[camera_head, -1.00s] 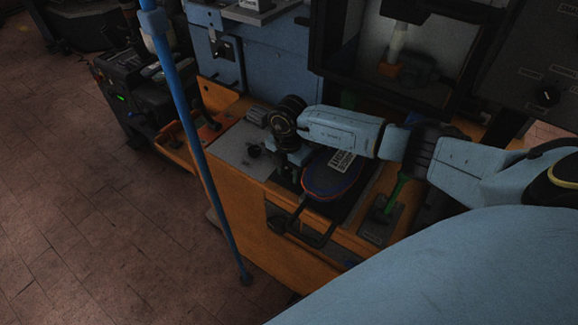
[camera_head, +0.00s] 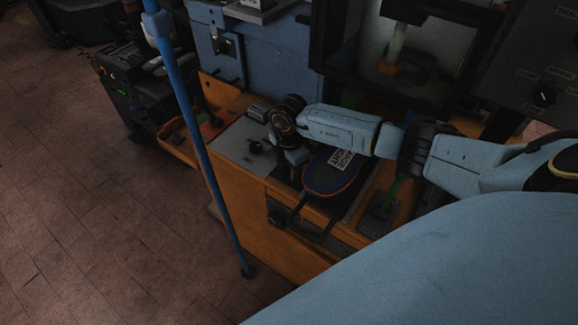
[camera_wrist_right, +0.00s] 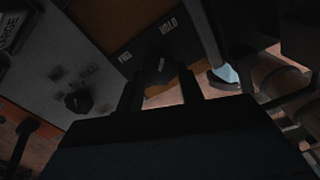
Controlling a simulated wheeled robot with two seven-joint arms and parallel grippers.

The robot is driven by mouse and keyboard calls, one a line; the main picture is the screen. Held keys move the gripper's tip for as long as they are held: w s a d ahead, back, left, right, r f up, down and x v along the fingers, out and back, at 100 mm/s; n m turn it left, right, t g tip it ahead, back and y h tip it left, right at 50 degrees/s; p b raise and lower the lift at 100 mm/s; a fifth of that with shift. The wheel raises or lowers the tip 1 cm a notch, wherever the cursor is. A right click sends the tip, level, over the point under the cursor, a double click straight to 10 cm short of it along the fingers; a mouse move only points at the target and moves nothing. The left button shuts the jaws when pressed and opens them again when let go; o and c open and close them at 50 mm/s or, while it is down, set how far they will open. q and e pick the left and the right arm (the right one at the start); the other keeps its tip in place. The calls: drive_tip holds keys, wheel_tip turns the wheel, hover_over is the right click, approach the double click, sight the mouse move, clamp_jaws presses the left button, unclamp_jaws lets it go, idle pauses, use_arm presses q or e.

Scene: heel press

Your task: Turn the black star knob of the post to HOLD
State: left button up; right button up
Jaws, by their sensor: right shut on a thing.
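The black star knob (camera_wrist_right: 160,73) shows in the right wrist view on a dark plate with two pale labels, one at its upper left and HOLD (camera_wrist_right: 168,26) above it. A pale mark on the knob points up, roughly toward HOLD. My right gripper (camera_wrist_right: 161,92) has one finger on each side of the knob and is shut on it. In the head view my right gripper (camera_head: 289,160) points down at the front of the bench, and its wrist hides the knob and post. My left gripper is not in view.
A second black knob (camera_wrist_right: 77,101) sits on a grey plate beside the gripper. A dark sole-shaped pad with a blue and orange rim (camera_head: 332,180) lies right of the gripper. A blue pole (camera_head: 195,130) stands at left. A green-handled lever (camera_head: 392,190) stands at right.

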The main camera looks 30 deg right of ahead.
sight(289, 171)
drive_tip(key=shift+w, duration=0.1)
drive_tip(key=o, duration=1)
wheel_tip(289, 171, up, 14)
drive_tip(key=shift+f, duration=0.25)
